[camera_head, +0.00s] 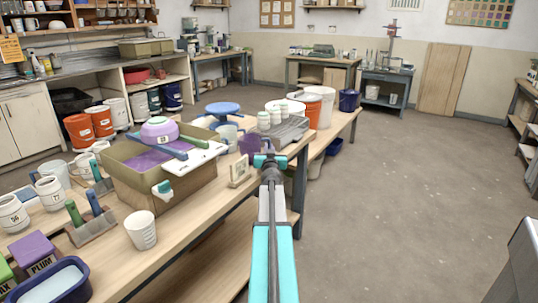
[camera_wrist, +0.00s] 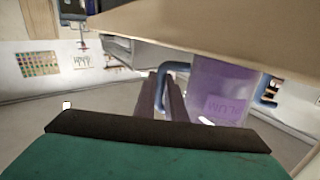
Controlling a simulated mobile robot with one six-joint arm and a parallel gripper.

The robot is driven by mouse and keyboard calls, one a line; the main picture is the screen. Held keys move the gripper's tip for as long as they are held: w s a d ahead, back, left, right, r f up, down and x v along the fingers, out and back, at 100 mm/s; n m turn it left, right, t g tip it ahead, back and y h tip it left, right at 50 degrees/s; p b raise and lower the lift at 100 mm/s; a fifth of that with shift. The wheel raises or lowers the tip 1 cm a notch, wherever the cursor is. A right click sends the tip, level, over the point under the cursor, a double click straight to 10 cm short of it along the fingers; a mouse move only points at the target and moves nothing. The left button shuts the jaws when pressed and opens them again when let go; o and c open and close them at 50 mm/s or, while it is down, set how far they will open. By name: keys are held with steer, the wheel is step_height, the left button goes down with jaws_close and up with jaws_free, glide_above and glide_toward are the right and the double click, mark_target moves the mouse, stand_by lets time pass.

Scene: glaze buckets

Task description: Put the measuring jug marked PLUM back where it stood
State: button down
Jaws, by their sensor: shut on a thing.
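The purple measuring jug marked PLUM (camera_wrist: 218,92) shows large in the wrist view, with its label facing the camera and a blue handle (camera_wrist: 168,72). My gripper (camera_wrist: 165,95) is shut on that handle, its two dark fingers on either side. In the head view the jug (camera_head: 251,144) shows as a small purple shape just past my gripper (camera_head: 269,160), above or near the right edge of the long workbench (camera_head: 190,222). My gripper and the bench clutter hide part of it. I cannot tell whether it touches the bench.
A purple block lettered PLUM (camera_head: 37,256) stands beside a blue tub (camera_head: 52,284) at the near left. A tan box (camera_head: 190,195) with a purple-banded bowl stands mid-bench. A small sign (camera_head: 240,171) is close left of my gripper. The floor (camera_head: 400,190) to the right is clear.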

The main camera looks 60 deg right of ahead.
steer(key=shift+f, duration=0.35)
steer(key=c, duration=1.8)
jaws_free()
steer(key=shift+s+a+r, duration=0.1)
steer(key=shift+r, duration=0.05)
steer(key=shift+v, duration=5.9)
